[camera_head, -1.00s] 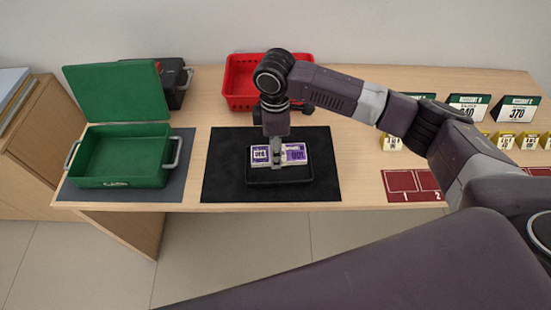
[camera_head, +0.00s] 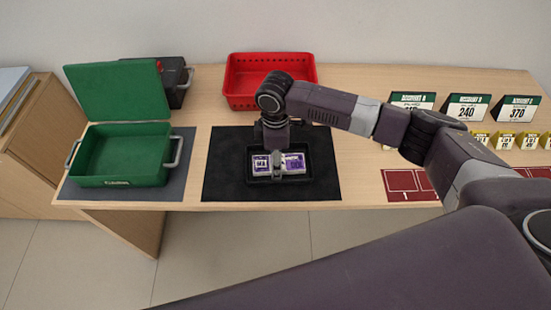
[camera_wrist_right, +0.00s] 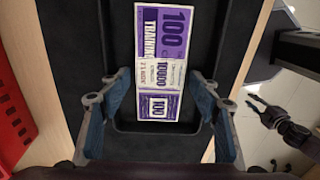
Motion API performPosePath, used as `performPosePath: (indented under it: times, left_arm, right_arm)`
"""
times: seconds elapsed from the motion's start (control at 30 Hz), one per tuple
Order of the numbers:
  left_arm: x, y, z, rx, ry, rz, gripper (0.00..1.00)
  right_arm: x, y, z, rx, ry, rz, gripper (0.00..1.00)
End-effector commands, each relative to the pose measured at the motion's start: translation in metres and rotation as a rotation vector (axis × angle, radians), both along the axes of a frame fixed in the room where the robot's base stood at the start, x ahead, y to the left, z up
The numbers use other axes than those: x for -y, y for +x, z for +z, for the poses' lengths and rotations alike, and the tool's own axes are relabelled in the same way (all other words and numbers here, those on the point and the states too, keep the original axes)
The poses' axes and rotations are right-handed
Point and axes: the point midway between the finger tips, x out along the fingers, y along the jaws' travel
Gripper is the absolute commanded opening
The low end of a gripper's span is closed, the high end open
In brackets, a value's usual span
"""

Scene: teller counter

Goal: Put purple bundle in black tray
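The purple bundle (camera_head: 292,163), a banded stack of purple-and-white notes, lies within the rim of the black tray (camera_head: 309,177) on the dark mat. The bundle also shows in the right wrist view (camera_wrist_right: 161,65), flat over the tray (camera_wrist_right: 120,70). My right gripper (camera_head: 277,176) is low over the bundle. In the right wrist view its fingers (camera_wrist_right: 158,112) are wide apart, one each side of the bundle's near end, with gaps to it. A dark clawed part at the right of that view seems to be my left gripper (camera_wrist_right: 268,113); its opening is unclear.
A green open cash box (camera_head: 122,160) stands left on a grey mat. A red basket (camera_head: 240,80) and a black box (camera_head: 172,90) stand at the back. Account signs (camera_head: 466,108) and yellow tags stand right, behind red marked mats (camera_head: 405,185). The counter's front edge is close.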

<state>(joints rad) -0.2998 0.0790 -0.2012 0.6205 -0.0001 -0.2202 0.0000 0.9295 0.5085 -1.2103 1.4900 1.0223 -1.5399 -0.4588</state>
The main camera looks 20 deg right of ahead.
Motion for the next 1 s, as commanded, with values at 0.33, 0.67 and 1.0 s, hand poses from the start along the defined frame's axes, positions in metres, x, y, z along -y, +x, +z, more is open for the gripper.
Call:
performPosePath:
  times: [0.33, 0.67, 1.0]
  left_arm:
    - [-0.001, -0.001, -0.001, -0.001, 0.001, 0.000, 0.26]
    - [-0.002, -0.001, -0.007, -0.002, 0.002, 0.001, 0.26]
    - [-0.002, -0.001, -0.011, -0.002, 0.002, 0.001, 0.26]
  right_arm:
    - [0.000, 0.001, 0.004, 0.002, 0.000, 0.001, 0.60]
    - [0.000, 0.002, 0.063, 0.006, 0.002, 0.001, 0.60]
    - [0.000, 0.001, 0.117, 0.001, 0.002, 0.000, 0.60]
